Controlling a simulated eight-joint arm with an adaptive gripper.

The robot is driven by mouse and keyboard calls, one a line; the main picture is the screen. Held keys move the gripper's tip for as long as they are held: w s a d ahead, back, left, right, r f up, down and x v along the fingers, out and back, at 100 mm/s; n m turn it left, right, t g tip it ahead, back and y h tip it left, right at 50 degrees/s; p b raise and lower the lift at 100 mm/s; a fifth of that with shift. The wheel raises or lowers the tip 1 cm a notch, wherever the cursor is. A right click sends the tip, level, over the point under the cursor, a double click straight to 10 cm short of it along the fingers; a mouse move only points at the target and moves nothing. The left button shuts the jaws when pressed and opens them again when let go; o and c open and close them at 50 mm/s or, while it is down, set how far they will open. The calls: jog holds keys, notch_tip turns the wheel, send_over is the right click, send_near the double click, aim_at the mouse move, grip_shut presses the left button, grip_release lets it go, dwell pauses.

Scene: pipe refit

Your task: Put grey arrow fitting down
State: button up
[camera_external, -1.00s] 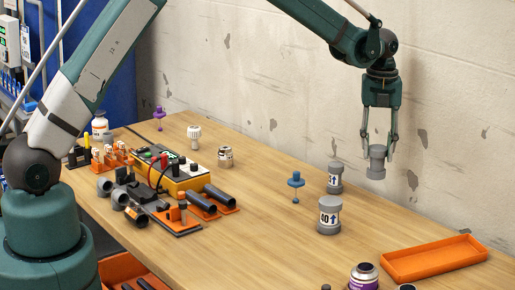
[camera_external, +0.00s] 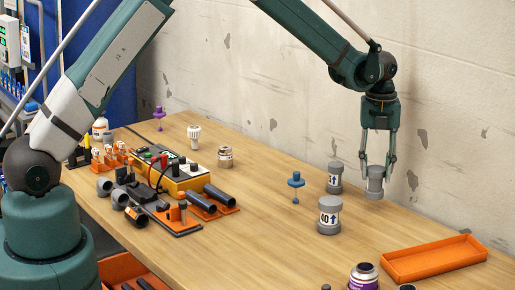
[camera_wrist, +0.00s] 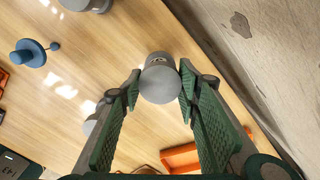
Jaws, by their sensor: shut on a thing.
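The grey fitting (camera_external: 375,182) is between the fingertips of my gripper (camera_external: 376,172), at the back right of the table near the wall. My gripper points down and is shut on the fitting's upper part. The fitting is upright, with its base at or very near the tabletop; I cannot tell whether it touches. In the wrist view, the fitting's round grey top (camera_wrist: 160,82) sits between the green finger pads (camera_wrist: 158,95). Its arrow label is hardly visible; only a small bit of marking shows.
A similar grey fitting with an arrow label (camera_external: 334,178) stands just left of the held one. A larger one (camera_external: 329,216) stands nearer the front. A blue valve part (camera_external: 296,183) is further left. An orange tray (camera_external: 434,259) lies front right. Bare table lies between.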

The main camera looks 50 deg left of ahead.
aim_at(375, 181)
jog(key=shift+f, duration=1.85)
jog(key=shift+f+b, duration=0.2)
jog(key=shift+b, duration=0.1)
jog(key=o, duration=1)
jog(key=shift+c, duration=0.2)
jog(key=shift+r, duration=0.1)
notch_tip(375, 181, up, 12)
jog(key=shift+r+p, duration=0.1)
jog(key=shift+p, duration=0.4)
jog(key=shift+r, duration=0.1)
